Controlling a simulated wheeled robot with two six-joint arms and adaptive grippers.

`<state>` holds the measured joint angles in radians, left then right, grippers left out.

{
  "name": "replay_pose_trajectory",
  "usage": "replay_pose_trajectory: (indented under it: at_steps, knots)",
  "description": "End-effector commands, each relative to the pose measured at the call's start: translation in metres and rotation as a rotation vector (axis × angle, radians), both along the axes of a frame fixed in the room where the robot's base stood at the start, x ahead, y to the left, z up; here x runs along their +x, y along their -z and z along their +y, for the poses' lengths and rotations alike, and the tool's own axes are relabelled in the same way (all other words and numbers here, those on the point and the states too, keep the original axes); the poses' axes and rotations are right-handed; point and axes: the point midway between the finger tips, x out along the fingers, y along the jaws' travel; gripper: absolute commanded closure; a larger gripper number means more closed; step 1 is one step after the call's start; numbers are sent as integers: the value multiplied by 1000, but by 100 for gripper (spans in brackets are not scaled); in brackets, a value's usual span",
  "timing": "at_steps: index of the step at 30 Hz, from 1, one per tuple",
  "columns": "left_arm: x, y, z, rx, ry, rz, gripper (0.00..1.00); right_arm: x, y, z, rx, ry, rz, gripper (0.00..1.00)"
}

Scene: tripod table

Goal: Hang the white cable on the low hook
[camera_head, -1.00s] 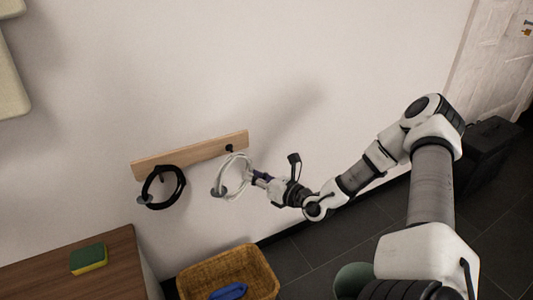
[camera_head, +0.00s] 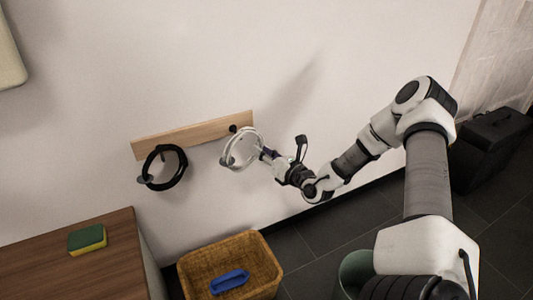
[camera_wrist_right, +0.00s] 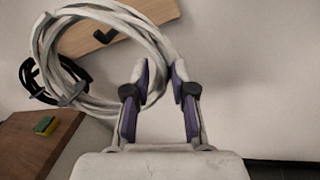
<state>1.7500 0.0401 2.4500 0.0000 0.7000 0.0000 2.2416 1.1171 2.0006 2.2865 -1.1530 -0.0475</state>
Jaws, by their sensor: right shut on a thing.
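The white cable (camera_head: 226,153) is a coiled loop in front of the wall, just below and right of the right-hand dark hook (camera_head: 233,128) on the wooden board (camera_head: 195,134). My right gripper (camera_head: 266,154) is shut on the loop's right side. In the right wrist view the white cable (camera_wrist_right: 40,50) runs between the purple-padded fingers (camera_wrist_right: 163,82). The dark hook (camera_wrist_right: 105,37) shows through the loop's opening there; I cannot tell whether the loop is around it or only in front. My left gripper is out of view.
A black cable coil (camera_head: 181,165) hangs at the board's left end. Below are a wooden cabinet (camera_head: 60,265) with a green-yellow sponge (camera_head: 87,239) and a wicker basket (camera_head: 262,262) holding a blue object (camera_head: 230,281). The wall right of the gripper is clear.

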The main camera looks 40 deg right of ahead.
Motion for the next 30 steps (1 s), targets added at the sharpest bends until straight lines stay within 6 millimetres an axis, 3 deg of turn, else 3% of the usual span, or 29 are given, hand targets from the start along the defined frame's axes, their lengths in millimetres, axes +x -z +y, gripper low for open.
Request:
replay_pose_trajectory:
  at_steps: [20, 30]
  knots:
    - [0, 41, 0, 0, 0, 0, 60, 47, 6, -15, -2, 0, -2, 100]
    - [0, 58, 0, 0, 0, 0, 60, 57, 16, -18, -1, 0, -2, 100]
